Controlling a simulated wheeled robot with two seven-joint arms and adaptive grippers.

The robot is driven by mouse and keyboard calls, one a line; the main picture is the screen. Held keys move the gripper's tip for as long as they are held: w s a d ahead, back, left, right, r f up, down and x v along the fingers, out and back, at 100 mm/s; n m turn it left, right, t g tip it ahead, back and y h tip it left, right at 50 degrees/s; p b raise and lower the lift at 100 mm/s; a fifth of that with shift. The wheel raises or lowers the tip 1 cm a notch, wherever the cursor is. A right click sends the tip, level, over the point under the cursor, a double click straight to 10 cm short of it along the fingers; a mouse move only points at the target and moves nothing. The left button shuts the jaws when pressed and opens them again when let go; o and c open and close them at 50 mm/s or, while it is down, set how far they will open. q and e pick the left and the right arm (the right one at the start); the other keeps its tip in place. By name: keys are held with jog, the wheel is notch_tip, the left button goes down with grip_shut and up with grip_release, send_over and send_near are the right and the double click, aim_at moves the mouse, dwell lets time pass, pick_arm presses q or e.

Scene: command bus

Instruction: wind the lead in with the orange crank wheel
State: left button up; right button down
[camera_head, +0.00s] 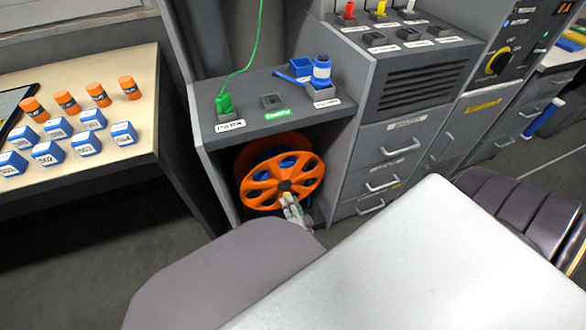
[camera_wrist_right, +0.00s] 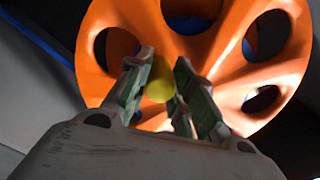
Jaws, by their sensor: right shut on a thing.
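The orange crank wheel (camera_head: 270,195) stands upright in the open bay under the grey console shelf. It has round holes and a dark hub. Blue shows through its holes, perhaps wound lead; how much is on the reel I cannot tell. My right gripper (camera_head: 290,203) is at the wheel's lower front. In the right wrist view, my right gripper (camera_wrist_right: 164,88) has its fingers on either side of a yellow knob (camera_wrist_right: 161,78) on the orange wheel (camera_wrist_right: 255,78), shut on it. My left gripper is not in view.
A green plug (camera_head: 224,104) with a green cord rising from it sits on the console shelf (camera_head: 250,122). A blue plug (camera_head: 321,72) stands at the shelf's right. A table (camera_head: 120,165) at left holds blue blocks and orange cylinders. Drawers (camera_head: 380,160) flank the bay on the right.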

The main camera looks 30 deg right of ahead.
aim_at(270, 194)
jog(key=a+m, duration=0.1)
jog(key=m, duration=0.1)
jog(key=a+m, duration=0.1)
jog(key=m, duration=0.1)
jog(key=shift+w+a, duration=0.2)
jog(key=m, duration=0.1)
jog(key=a+r+m, duration=0.1)
jog(key=m, duration=0.1)
jog(key=a+m, duration=0.1)
jog(key=shift+w+r+m, duration=0.15)
jog(key=shift+w+m, duration=0.15)
jog(key=m, duration=0.1)
jog(key=a+r+m, duration=0.1)
jog(key=m, duration=0.1)
jog(key=shift+w+a+r, duration=0.1)
jog(key=shift+a+r, duration=0.05)
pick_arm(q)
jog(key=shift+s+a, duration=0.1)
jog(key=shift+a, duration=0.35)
pick_arm(e)
jog(key=shift+a+r+m, duration=0.25)
jog(key=shift+r+m, duration=0.1)
jog(key=shift+m, duration=0.35)
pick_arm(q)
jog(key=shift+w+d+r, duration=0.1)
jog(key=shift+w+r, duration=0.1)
pick_arm(e)
jog(key=shift+w, duration=0.1)
